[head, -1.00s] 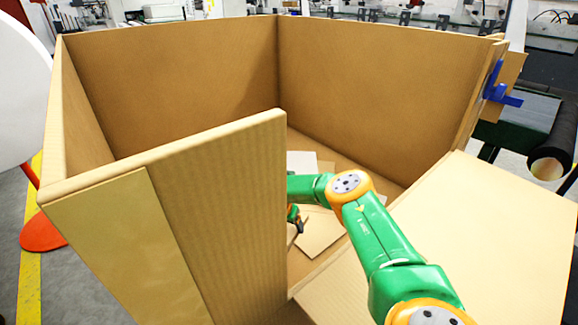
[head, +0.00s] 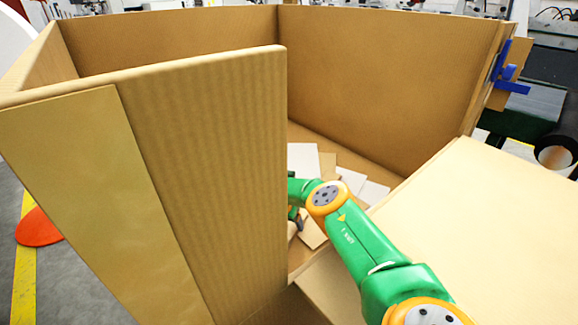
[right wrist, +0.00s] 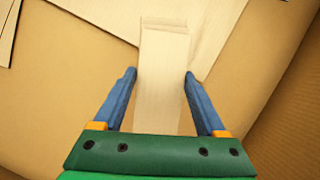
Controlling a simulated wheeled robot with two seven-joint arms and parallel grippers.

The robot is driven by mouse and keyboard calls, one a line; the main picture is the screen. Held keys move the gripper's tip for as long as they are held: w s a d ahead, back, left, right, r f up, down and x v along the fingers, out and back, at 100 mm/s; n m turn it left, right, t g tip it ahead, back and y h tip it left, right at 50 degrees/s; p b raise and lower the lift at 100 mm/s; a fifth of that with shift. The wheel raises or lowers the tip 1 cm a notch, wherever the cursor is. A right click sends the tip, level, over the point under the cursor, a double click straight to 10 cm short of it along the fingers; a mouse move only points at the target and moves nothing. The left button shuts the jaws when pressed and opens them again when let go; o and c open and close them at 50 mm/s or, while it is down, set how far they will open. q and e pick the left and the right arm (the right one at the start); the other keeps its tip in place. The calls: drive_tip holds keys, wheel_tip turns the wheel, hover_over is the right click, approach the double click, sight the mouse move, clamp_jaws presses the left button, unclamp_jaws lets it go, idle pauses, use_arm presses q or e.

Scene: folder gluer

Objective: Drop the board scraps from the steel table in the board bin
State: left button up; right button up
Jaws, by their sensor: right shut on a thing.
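The board bin (head: 385,75) is a large brown cardboard box with a cut-down front, filling much of the head view. Several pale and tan board scraps (head: 303,158) lie on its floor. My right arm reaches in through the low front, and its gripper is mostly hidden behind the front wall in the head view. In the right wrist view my right gripper (right wrist: 160,76) is shut on a narrow pale board scrap (right wrist: 163,95), above the bin floor (right wrist: 60,105) and other scraps (right wrist: 215,30). The steel table and my left gripper are not in view.
The tall front panel (head: 210,170) stands close to the left of my right arm. A folded-down flap (head: 470,220) lies under and to the right of the arm. A blue clamp-like part (head: 508,75) sits on the bin's right edge. Machines stand behind.

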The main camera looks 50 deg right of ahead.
drive_tip(key=shift+f, duration=0.25)
drive_tip(key=shift+r, duration=0.1)
drive_tip(key=o, duration=1.3)
drive_tip(key=shift+c, duration=0.2)
drive_tip(key=p+v, duration=0.2)
drive_tip(key=v, duration=0.1)
drive_tip(key=p+v, duration=0.1)
drive_tip(key=p, duration=0.1)
drive_tip(key=shift+d+r, duration=0.25)
drive_tip(key=shift+r, duration=0.25)
drive_tip(key=w+p+v, duration=0.1)
drive_tip(key=p+v, duration=0.2)
drive_tip(key=v, duration=0.5)
drive_tip(key=shift+s+a, duration=0.3)
drive_tip(key=shift+s, duration=0.3)
